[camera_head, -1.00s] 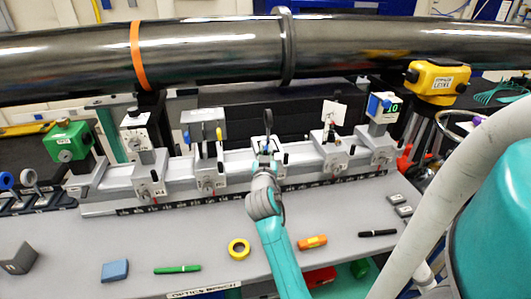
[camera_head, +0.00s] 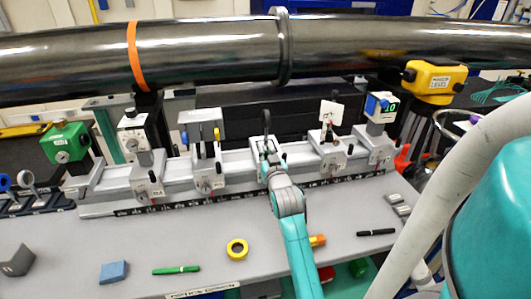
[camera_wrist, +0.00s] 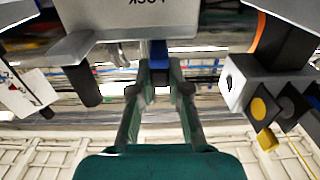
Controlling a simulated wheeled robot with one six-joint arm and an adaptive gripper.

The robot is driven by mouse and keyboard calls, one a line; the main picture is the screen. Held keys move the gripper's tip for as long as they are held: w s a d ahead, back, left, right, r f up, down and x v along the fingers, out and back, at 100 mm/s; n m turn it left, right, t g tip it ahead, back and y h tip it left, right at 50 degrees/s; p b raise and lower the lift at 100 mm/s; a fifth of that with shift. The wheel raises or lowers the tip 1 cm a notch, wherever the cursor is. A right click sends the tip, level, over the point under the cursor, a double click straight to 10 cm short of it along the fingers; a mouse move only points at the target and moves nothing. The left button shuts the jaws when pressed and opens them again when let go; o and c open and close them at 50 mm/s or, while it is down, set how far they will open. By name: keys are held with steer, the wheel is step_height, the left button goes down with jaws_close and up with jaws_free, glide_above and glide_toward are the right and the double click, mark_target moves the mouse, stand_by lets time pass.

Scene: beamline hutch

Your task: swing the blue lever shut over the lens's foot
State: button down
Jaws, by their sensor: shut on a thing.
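My gripper (camera_head: 268,152) is at the middle carriage of the rail in the head view. In the wrist view, my gripper (camera_wrist: 160,78) has its two fingers closed around a narrow blue piece, which looks like the blue lever (camera_wrist: 158,50). The lever is next to a grey block (camera_wrist: 150,18) with upside-down lettering that reads like LOCK. The lens (camera_head: 267,119), a dark upright ring, stands above the middle carriage. Its foot is hidden behind my gripper, so I cannot tell how the lever sits against it.
A large dark pipe (camera_head: 200,53) runs across above the rail (camera_head: 235,160). Other carriages with instruments stand on both sides. A yellow tape roll (camera_head: 237,249), a green pen (camera_head: 176,270) and a blue block (camera_head: 114,272) lie on the bench (camera_head: 70,240), with free room between them.

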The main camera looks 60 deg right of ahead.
steer(key=shift+f, duration=0.1)
steer(key=c, duration=1.1)
jaws_free()
steer(key=v, duration=1.2)
